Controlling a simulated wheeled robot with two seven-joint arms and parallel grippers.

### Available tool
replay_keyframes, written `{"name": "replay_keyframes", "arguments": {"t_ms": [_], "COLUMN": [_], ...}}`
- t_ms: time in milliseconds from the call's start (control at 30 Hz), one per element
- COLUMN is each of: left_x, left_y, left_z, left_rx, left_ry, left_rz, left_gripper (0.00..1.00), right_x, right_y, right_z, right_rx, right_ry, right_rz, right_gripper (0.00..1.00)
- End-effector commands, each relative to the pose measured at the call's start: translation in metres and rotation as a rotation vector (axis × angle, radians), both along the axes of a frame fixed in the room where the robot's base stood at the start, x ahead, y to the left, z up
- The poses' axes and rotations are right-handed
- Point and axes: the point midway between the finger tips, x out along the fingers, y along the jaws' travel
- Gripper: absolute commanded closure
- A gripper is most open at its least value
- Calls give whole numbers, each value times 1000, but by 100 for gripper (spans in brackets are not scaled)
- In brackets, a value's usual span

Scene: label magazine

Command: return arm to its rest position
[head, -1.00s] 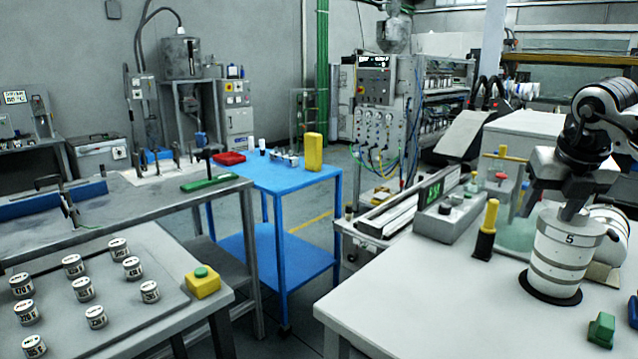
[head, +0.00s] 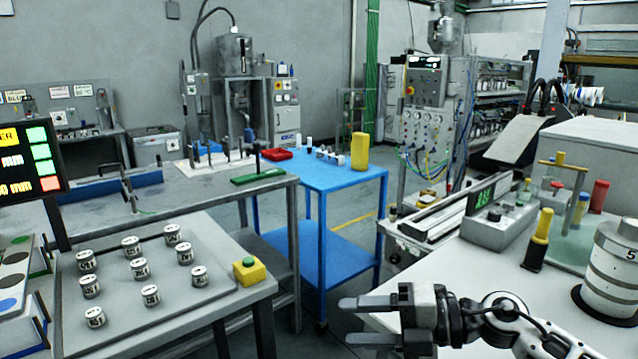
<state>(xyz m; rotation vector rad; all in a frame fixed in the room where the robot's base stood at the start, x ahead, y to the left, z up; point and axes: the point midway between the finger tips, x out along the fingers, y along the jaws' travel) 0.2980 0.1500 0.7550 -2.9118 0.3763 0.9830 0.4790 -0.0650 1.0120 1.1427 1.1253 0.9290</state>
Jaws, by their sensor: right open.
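My right gripper (head: 365,319) is at the lower middle of the head view, in front of the near edge of the white table (head: 485,285). Its two fingers point left and stand apart, with nothing between them. My right arm comes in from the lower right corner. The white cylinder marked 5 (head: 612,265) stands upright on a dark round base at the right edge, partly cut off, clear of the gripper. My left gripper is not in view.
A grey table (head: 215,255) at left carries several small labelled tins and a yellow box with a green button (head: 249,270). A blue cart (head: 335,178) stands in the middle. A display screen (head: 25,165) is at the left edge. Open floor lies between the tables.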

Motion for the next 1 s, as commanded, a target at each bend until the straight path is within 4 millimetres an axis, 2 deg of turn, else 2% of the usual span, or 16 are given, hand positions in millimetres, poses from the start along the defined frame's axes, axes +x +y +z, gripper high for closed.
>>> {"name": "replay_keyframes", "arguments": {"t_ms": [33, 100, 167, 267, 367, 500, 633, 700, 800, 1000], "left_x": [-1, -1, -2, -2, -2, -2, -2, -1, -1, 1], "left_y": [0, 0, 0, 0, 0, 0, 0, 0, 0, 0], "left_z": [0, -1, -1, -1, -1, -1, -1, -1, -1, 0], "left_rx": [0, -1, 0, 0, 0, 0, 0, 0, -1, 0], "left_ry": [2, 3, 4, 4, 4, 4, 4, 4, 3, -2], "left_rz": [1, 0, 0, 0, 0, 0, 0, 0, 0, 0], "left_gripper": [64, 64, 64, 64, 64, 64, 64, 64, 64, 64], "right_x": [-11, -16, -18, -21, -35, -82, -133, -154, -174, -182], "right_y": [16, 24, 22, 6, -20, -57, -74, -79, -83, -84], "right_z": [-5, -6, -13, -41, -89, -169, -221, -238, -251, -256], "right_rx": [154, 346, 491, 689, 827, 912, 912, 903, 891, 885], "right_ry": [78, 187, 294, 501, 740, 1081, 1314, 1399, 1472, 1504], "right_rz": [-52, -160, -275, -504, -766, -1124, -1344, -1419, -1481, -1504], "right_gripper": [46, 46, 46, 46, 46, 46, 46, 46, 46, 46]}}
